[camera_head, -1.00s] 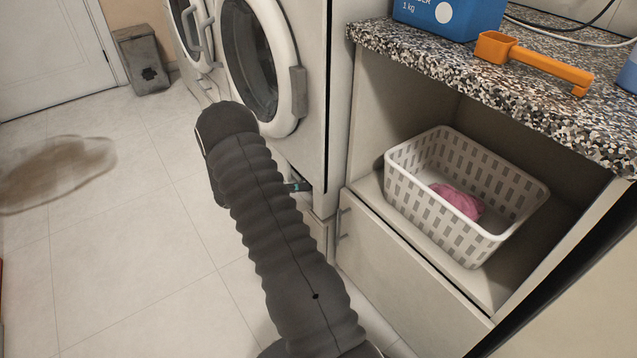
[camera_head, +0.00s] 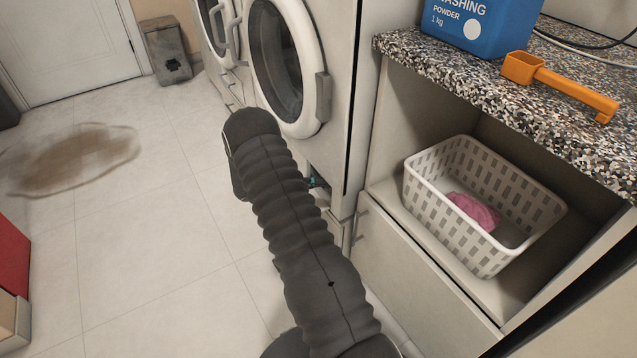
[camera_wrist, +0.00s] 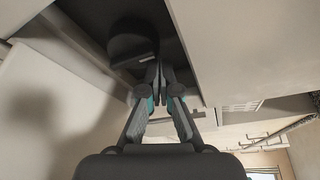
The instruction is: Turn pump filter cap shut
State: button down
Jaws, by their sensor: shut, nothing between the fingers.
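The pump filter cap (camera_wrist: 130,38) looks like a dark round knob in a dark recess at the top of the wrist view. My gripper (camera_wrist: 158,72) is shut with nothing between its fingers. Its tips lie at the lower right edge of the cap in the picture; I cannot tell whether they touch it. In the head view, my dark arm hides the cap and most of the gripper; only a bit of teal shows by the base of the near washing machine (camera_head: 338,150).
A cabinet drawer front (camera_head: 400,265) stands close on the right. Above it are a white basket (camera_head: 440,215) with pink cloth and a speckled counter (camera_head: 560,125) with an orange scoop (camera_head: 560,85). A brown puddle (camera_head: 75,160) lies on the open floor at left.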

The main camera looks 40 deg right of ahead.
jog(key=shift+w+r, duration=0.15)
jog(key=shift+w, duration=0.1)
dwell(0.4)
jog(key=shift+w+a, duration=0.1)
jog(key=shift+a, duration=0.25)
jog(key=f+v, duration=0.1)
jog(key=v, duration=0.8)
jog(key=shift+f, duration=0.2)
